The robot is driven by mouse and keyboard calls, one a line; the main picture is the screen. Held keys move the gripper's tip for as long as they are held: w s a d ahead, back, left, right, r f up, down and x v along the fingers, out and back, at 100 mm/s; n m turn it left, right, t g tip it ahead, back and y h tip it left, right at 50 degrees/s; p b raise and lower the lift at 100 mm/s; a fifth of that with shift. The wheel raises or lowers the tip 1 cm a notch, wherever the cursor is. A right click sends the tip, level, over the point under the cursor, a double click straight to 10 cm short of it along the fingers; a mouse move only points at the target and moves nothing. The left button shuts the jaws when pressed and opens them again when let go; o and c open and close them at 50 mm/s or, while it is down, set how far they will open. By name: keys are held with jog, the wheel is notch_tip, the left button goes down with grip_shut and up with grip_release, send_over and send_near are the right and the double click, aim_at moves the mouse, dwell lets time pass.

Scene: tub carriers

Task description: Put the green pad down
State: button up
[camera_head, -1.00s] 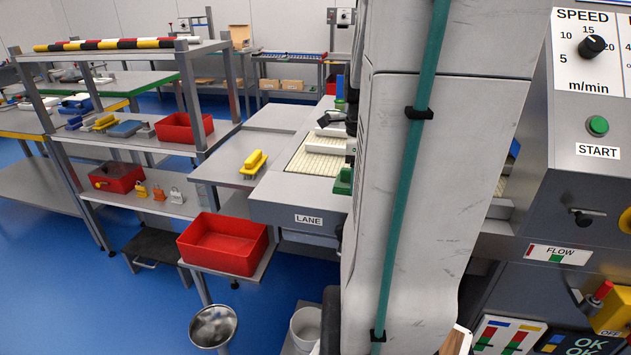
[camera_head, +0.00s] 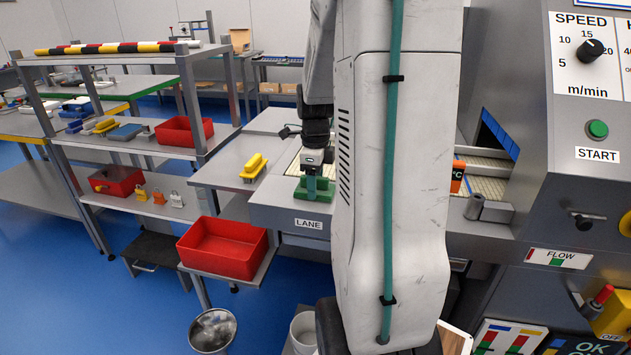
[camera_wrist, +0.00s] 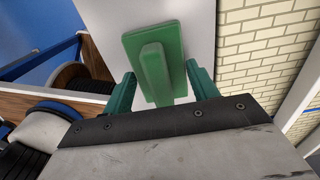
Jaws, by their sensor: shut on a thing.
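The green pad (camera_head: 318,194) is a flat block with a raised grip bar. My gripper (camera_head: 312,176) points down on it at the near end of the grey machine deck marked LANE (camera_head: 270,214). In the wrist view, the pad (camera_wrist: 172,42) lies between the two green fingers (camera_wrist: 160,90), with its bar in the middle. My gripper is shut on the pad. The pad is low over the pale deck, beside the cream belt (camera_wrist: 262,45). I cannot tell whether it touches the deck. My arm hides part of the lane.
A yellow pad (camera_head: 254,167) lies on the grey side table (camera_head: 215,175). An empty red bin (camera_head: 222,268) stands in front of it. An orange block (camera_head: 458,174) and a grey metal part (camera_head: 488,209) are right of my arm. The control panel (camera_head: 585,160) stands at the right.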

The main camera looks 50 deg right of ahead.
jog(key=o, duration=0.9)
notch_tip(320, 180, up, 12)
jog(key=a+r+n, duration=0.2)
jog(key=a+n, duration=0.3)
jog(key=a, duration=0.3)
jog(key=s+a+f+n, duration=0.1)
jog(key=s+a+n, duration=0.3)
jog(key=a+n, duration=0.3)
jog(key=s+a+f+n, duration=0.1)
jog(key=s+a+n, duration=0.3)
jog(key=a+n, duration=0.4)
jog(key=s+a+n+t, duration=0.1)
jog(key=s+a+n, duration=0.3)
jog(key=a+n, duration=0.4)
jog(key=shift+s+a+f+n, duration=0.1)
jog(key=shift+s+f+n, duration=0.1)
jog(key=shift+n, duration=0.65)
jog(key=shift+s+f+n, duration=0.2)
jog(key=shift+n, duration=0.65)
